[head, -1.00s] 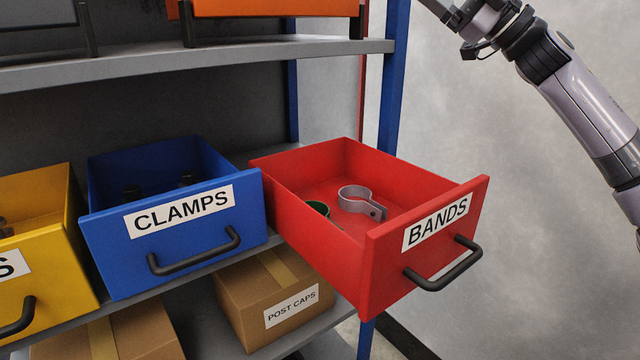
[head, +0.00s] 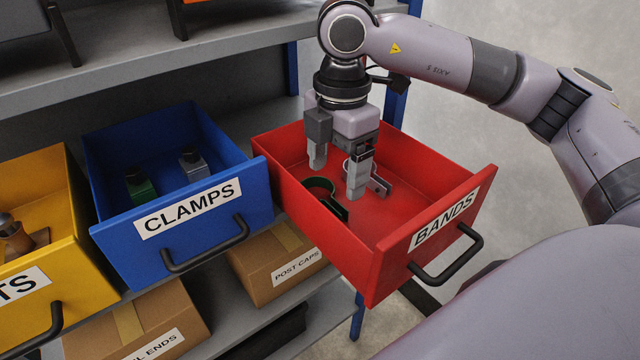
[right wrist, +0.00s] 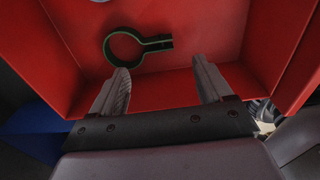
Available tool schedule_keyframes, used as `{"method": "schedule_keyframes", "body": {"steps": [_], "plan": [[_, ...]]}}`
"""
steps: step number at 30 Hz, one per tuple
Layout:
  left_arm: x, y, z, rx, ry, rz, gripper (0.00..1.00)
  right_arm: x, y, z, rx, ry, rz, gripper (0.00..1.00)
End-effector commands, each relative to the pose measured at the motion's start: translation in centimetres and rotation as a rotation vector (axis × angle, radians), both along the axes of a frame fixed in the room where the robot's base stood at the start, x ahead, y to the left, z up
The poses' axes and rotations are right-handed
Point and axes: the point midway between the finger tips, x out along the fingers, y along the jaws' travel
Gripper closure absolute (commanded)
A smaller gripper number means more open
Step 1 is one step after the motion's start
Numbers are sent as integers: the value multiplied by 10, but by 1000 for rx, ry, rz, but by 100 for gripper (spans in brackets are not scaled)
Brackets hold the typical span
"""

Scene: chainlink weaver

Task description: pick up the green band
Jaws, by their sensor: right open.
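The green band (head: 321,187), a dark green open ring with a flat tab, lies on the floor of the red BANDS drawer (head: 414,190). In the right wrist view the whole green band (right wrist: 158,43) shows, beyond the fingertips and left of centre. My right gripper (head: 337,179) points down over the drawer. It is open with nothing between its fingers, close to the green band and apart from it in the right wrist view. A grey band (head: 381,185) lies behind the right gripper, partly hidden by a finger. My left gripper is not in view.
The blue CLAMPS drawer (head: 113,226) stands open to the left, holding a green and a grey clamp. A yellow drawer (head: 72,245) is farther left. The shelf (head: 230,36) runs above, close to my right arm. A POST CAPS box (head: 262,277) sits below.

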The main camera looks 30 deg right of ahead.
Motion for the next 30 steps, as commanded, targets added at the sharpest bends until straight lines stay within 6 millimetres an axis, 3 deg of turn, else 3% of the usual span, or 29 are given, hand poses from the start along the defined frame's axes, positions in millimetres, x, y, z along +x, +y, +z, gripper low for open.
{"method": "schedule_keyframes", "body": {"steps": [8, 18, 26, 29, 30], "plan": [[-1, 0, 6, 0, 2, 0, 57, 0, -3, -24, -31, 4, -22, 21], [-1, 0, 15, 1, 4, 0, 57, 2, -4, -69, -28, 2, -20, 21], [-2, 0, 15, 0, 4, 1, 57, 3, -4, -72, -27, 0, -20, 21], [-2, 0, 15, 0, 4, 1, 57, 3, -4, -72, -27, 0, -20, 47], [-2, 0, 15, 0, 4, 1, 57, 3, -4, -72, -27, 0, -20, 60]]}}
